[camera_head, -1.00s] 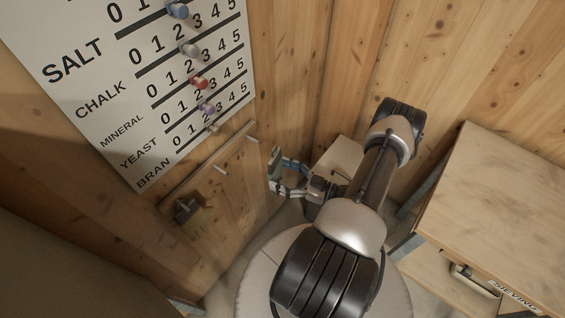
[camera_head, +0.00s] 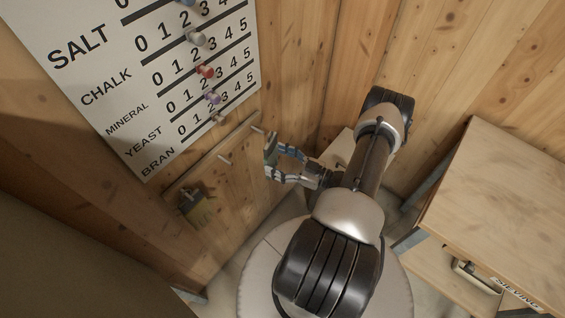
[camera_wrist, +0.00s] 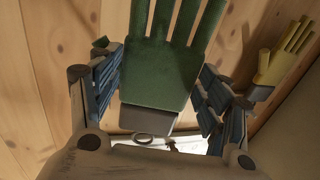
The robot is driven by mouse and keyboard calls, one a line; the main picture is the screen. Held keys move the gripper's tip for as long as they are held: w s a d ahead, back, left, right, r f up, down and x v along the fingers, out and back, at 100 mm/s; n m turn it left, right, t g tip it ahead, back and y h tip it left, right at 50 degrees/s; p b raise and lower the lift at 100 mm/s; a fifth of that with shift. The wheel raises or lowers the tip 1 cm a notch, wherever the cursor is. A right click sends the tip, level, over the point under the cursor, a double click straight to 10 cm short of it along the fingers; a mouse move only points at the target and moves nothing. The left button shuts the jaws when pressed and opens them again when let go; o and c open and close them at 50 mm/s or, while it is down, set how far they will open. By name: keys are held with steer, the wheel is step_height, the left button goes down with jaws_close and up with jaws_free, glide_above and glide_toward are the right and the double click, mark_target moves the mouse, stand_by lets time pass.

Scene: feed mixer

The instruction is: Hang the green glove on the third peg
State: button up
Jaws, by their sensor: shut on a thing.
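The green glove (camera_wrist: 160,75) fills the middle of the wrist view, fingers toward the top, with a grey cuff. My gripper (camera_wrist: 160,92) is shut on it, one finger on each side. In the head view the glove (camera_head: 270,146) shows only as a thin green sliver at my gripper (camera_head: 270,160). The peg rail (camera_head: 205,172) is on the wood wall. The rightmost peg (camera_head: 258,128) is bare and just above and left of the glove. The middle peg (camera_head: 225,158) is bare. I cannot tell whether the glove touches a peg.
A yellow glove (camera_head: 201,210) with a dark cuff hangs at the rail's left end; it also shows at the right of the wrist view (camera_wrist: 282,58). The marked board (camera_head: 150,75) with coloured knobs is above the rail. A wooden table (camera_head: 500,200) stands at right.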

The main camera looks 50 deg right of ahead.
steer(key=shift+w+a+f, duration=0.15)
steer(key=shift+w, duration=1.9)
steer(key=shift+w+f+b, duration=0.5)
steer(key=shift+w+b, duration=0.3)
steer(key=shift+b, duration=0.1)
steer(key=o, duration=1.3)
steer(key=shift+c, duration=0.2)
steer(key=v, duration=1.2)
